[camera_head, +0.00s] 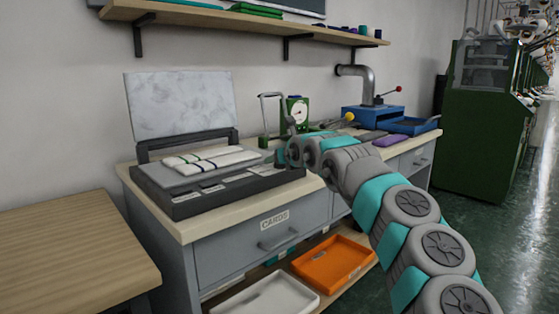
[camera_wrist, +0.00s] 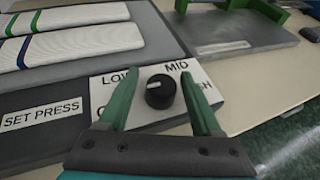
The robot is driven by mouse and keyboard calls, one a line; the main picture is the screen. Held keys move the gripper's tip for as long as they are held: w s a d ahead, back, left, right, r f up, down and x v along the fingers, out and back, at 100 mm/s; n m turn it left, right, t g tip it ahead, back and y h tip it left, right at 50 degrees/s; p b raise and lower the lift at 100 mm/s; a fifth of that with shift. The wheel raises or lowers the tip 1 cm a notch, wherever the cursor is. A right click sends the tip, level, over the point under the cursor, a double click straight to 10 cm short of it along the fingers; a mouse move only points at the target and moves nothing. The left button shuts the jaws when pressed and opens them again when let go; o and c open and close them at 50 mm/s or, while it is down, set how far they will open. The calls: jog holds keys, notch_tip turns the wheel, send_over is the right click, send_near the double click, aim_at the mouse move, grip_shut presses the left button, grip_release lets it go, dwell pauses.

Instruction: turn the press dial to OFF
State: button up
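The press dial (camera_wrist: 160,91) is a round black knob on a white plate (camera_wrist: 150,112) at the corner of the press. A short pale mark shows on its upper part; its exact setting is hard to read. LOW and MID are legible; the lower left label and the right label are partly hidden by my fingers. My gripper (camera_wrist: 158,80) is open, with one green finger on each side of the dial and visible gaps between. In the head view my gripper (camera_head: 285,153) is at the press's right front corner, hiding the dial. The press (camera_head: 215,198) stands with its lid (camera_head: 180,104) raised.
Striped knitted pieces (camera_head: 210,158) lie on the press bed. A green gauge device (camera_head: 297,113) and a blue machine (camera_head: 372,117) stand further along the bench. A shelf (camera_head: 240,22) hangs above.

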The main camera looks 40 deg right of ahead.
jog(key=shift+o, duration=0.3)
jog(key=shift+b+v, duration=0.75)
jog(key=shift+v, duration=3.15)
